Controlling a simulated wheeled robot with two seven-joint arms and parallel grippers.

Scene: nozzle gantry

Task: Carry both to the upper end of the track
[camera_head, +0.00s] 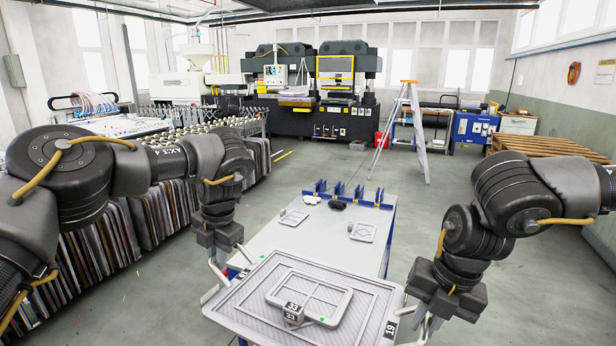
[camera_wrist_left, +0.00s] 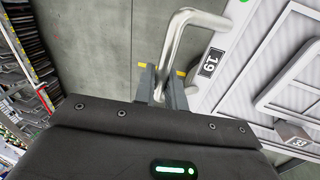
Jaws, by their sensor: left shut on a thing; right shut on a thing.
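A large pale grey tray (camera_head: 378,292) with metal side handles and a "19" label is in front of me in the head view. On it lies a light rounded frame (camera_head: 342,304) with crossbars. A small dark block (camera_head: 293,314) marked "33" sits at the frame's near edge. My left gripper (camera_head: 218,268) is shut on the tray's left handle; in the left wrist view its fingers (camera_wrist_left: 163,88) close around the bent metal handle (camera_wrist_left: 180,45). My right gripper (camera_head: 425,318) is shut at the tray's right handle, which is mostly hidden by the gripper.
Behind the tray stands a pale table (camera_head: 320,238) with several blue uprights (camera_head: 345,190) at its far end. Two small plates (camera_head: 362,232) (camera_head: 293,217) and a dark item (camera_head: 337,205) lie on it. A stepladder (camera_head: 405,130) stands farther back.

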